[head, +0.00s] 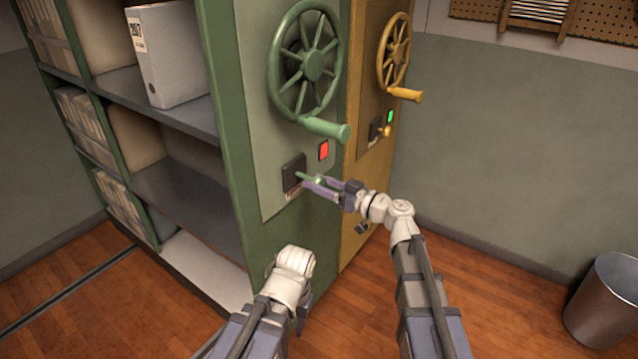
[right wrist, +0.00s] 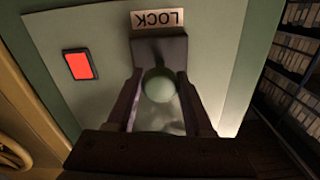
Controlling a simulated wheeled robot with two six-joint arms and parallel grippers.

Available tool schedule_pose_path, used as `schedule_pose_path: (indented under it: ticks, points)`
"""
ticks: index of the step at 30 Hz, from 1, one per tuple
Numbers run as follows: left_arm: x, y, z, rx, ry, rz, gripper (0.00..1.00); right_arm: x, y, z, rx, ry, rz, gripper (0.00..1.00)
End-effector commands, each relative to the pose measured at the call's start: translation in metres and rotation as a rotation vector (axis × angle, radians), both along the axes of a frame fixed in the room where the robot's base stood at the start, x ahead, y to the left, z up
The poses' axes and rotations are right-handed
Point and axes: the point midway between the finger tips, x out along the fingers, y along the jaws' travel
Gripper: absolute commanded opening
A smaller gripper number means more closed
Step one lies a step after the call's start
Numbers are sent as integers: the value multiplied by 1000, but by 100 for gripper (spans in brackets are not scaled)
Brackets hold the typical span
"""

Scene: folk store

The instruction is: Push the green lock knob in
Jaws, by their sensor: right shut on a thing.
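The green lock knob (head: 313,179) sticks out of a dark lock housing (head: 292,171) on the green cabinet's end panel. My right gripper (head: 310,184) is at the knob and shut on it. In the right wrist view the knob's pale green round end (right wrist: 158,88) lies between the two fingers, in front of the dark housing (right wrist: 160,48). A LOCK label (right wrist: 158,18) shows upside down beside the housing. The red indicator (head: 323,151) is lit above the knob.
A green handwheel (head: 313,66) with a protruding handle (head: 326,129) is above the knob. A yellow cabinet beside it has a yellow handwheel (head: 394,52), a yellow knob (head: 385,131) and a green indicator (head: 390,117). A metal bin (head: 604,305) stands at right. Open floor lies between.

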Motion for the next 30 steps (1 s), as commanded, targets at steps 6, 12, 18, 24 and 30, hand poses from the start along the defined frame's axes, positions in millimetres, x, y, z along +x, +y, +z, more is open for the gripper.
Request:
schedule_pose_path:
  ticks: [6,12,18,24,30]
  points:
    - [0,0,0,0,0,0,50,0,0,0,0,0,0,0]
    - [0,0,0,0,0,0,50,8,10,0,0,0,1,0]
    - [0,0,0,0,0,0,50,22,29,0,0,0,0,0]
    - [0,0,0,0,0,0,50,21,28,0,1,-1,0,0]
    - [0,0,0,0,0,0,50,21,28,0,1,-1,0,72]
